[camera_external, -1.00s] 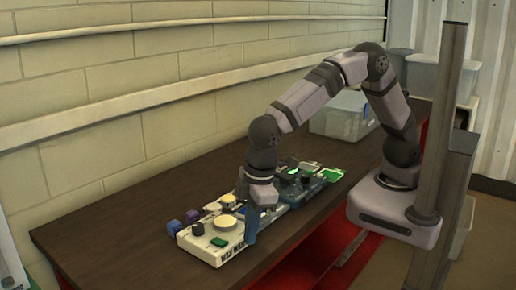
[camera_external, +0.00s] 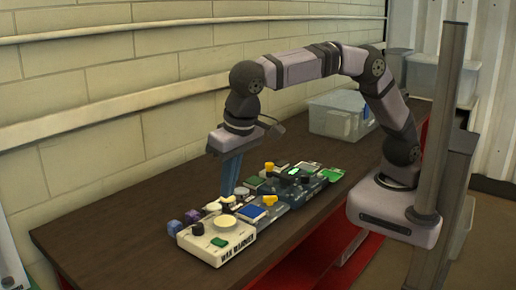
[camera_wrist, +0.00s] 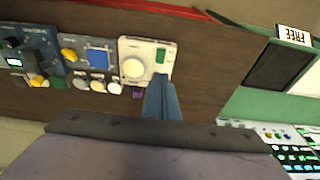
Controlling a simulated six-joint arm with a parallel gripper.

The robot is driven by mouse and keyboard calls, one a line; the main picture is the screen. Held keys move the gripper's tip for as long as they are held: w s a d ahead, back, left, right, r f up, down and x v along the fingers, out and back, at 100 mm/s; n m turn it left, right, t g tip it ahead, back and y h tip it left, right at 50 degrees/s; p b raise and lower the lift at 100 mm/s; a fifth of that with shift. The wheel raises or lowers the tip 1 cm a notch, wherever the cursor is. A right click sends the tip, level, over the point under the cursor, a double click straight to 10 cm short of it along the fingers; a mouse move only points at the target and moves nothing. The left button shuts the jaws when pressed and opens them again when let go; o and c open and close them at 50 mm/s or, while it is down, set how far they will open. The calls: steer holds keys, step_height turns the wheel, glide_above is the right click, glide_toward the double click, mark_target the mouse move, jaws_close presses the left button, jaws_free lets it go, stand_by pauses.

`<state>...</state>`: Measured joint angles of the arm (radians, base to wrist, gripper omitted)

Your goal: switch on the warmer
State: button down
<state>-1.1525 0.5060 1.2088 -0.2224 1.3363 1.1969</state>
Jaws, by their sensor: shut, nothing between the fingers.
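The warmer (camera_external: 238,246) is a white box lettered WAX WARMER at the near end of the row of devices. It has a round cream disc (camera_external: 225,222), a black knob (camera_external: 197,229) and a green switch (camera_external: 218,242). In the wrist view the warmer (camera_wrist: 126,46) shows its cream disc (camera_wrist: 134,68) and green switch (camera_wrist: 161,56); the knob is not visible there. My gripper (camera_external: 229,192) has blue fingers, shut and empty, pointing down above the far side of the row. In the wrist view my gripper (camera_wrist: 163,90) overlaps the warmer's lower right edge; contact cannot be told.
Other devices stand beside the warmer, including one with a blue pad and yellow knob (camera_external: 270,199) and a dark one with a lit display (camera_wrist: 15,62). Small purple and blue blocks (camera_external: 192,216) lie behind it. A clear bin (camera_external: 335,120) stands farther back. The bench's left part is clear.

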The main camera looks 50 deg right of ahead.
steer(key=shift+f, duration=0.15)
steer(key=p, duration=0.4)
glide_above(224, 243)
step_height(224, 243, down, 12)
steer(key=shift+s+d+r, duration=0.1)
steer(key=shift+r, duration=0.1)
steer(key=shift+s+f, duration=0.1)
steer(key=shift+f, duration=0.8)
steer(key=shift+s+f+b, duration=0.15)
steer(key=shift+f+b, duration=0.35)
steer(key=shift+r, duration=0.25)
